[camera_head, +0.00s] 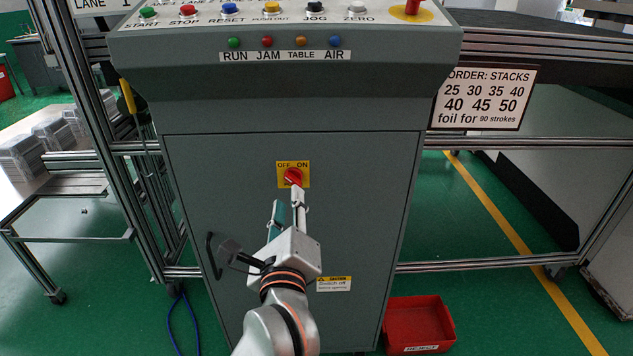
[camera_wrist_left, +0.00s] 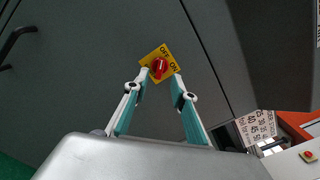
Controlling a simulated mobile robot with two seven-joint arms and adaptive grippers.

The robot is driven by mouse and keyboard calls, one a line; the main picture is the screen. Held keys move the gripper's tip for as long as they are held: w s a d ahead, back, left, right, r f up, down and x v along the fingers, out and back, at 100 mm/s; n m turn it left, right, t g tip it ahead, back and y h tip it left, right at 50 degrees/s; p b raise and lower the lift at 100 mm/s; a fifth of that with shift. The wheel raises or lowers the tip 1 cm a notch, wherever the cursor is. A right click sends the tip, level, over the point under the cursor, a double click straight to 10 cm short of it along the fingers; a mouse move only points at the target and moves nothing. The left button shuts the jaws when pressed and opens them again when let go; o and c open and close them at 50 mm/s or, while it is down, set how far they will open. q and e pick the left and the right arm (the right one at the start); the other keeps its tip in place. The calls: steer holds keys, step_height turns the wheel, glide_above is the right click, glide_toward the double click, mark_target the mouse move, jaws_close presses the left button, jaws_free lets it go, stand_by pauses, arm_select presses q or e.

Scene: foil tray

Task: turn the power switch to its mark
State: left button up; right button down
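The power switch is a red knob (camera_head: 293,176) on a yellow plate (camera_head: 282,183) marked OFF at left and ON at right, on the front of the grey cabinet. A pale line shows on the knob (camera_wrist_left: 159,67) in the left wrist view; which mark it points at is too small to tell. My left gripper (camera_head: 287,195) is in front of the cabinet, just below the knob in the head view. In the left wrist view its fingers (camera_wrist_left: 161,75) are apart, with the knob showing between the tips. Contact cannot be told. My right gripper is out of view.
A sloped panel (camera_head: 290,90) with buttons and lamps overhangs the switch. A caution label (camera_head: 334,283) is low on the cabinet door. A red bin (camera_head: 418,322) stands on the floor at right. Metal frames (camera_head: 104,130) flank the cabinet. The door around the switch is clear.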

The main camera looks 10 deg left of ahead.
mark_target(291, 181)
arm_select(q)
steer(key=shift+x, duration=3.9)
steer(key=shift+d, duration=0.1)
jaws_close()
